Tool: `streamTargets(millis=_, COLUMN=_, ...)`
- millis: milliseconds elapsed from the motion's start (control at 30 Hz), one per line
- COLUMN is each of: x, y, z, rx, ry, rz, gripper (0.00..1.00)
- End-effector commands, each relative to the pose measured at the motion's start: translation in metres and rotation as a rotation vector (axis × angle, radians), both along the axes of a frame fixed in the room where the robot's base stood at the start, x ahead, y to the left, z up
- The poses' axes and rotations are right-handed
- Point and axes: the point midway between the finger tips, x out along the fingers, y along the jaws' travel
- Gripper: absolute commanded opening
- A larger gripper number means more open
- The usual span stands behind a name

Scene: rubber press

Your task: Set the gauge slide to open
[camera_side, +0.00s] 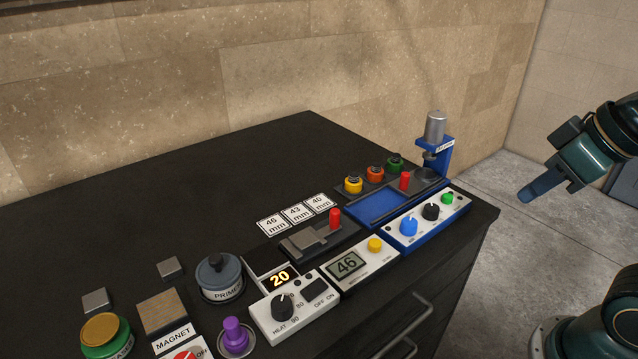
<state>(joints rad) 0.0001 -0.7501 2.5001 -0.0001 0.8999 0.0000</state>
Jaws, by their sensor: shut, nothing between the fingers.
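The gauge (320,239) is a dark unit with a grey metal block, near the middle of the bench. A red upright handle (335,218) stands at its right end and appears to be its slide. No open or closed marking is readable on it. A white box in front of it has a display (346,264) reading 46 and a yellow button (375,245). My gripper (530,192) is at the far right, beyond the bench's right edge and well apart from the gauge. Its fingers are together and empty.
Cards (297,214) reading 46, 43 and 40 mm lie behind the gauge. A blue press (436,150), another red handle (404,181) and several coloured pots stand to the right. A heater box (292,308), PRIMER pot (220,279) and magnet unit stand to the left. The bench's rear is clear.

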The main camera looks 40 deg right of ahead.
Motion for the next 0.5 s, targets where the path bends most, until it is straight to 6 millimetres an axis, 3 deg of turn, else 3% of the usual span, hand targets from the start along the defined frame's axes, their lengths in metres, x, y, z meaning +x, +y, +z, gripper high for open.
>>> streamTargets(millis=267, x=0.0001, y=0.0, z=0.0, rx=0.0, ry=0.0, rz=0.0, gripper=0.0)
streamTargets(millis=400, x=0.0011, y=0.0002, z=0.0008, rx=0.0, ry=0.002, rz=0.001, gripper=0.28)
streamTargets(millis=500, x=0.005, y=0.0008, z=0.0034, rx=0.0, ry=0.008, rz=0.004, gripper=0.41)
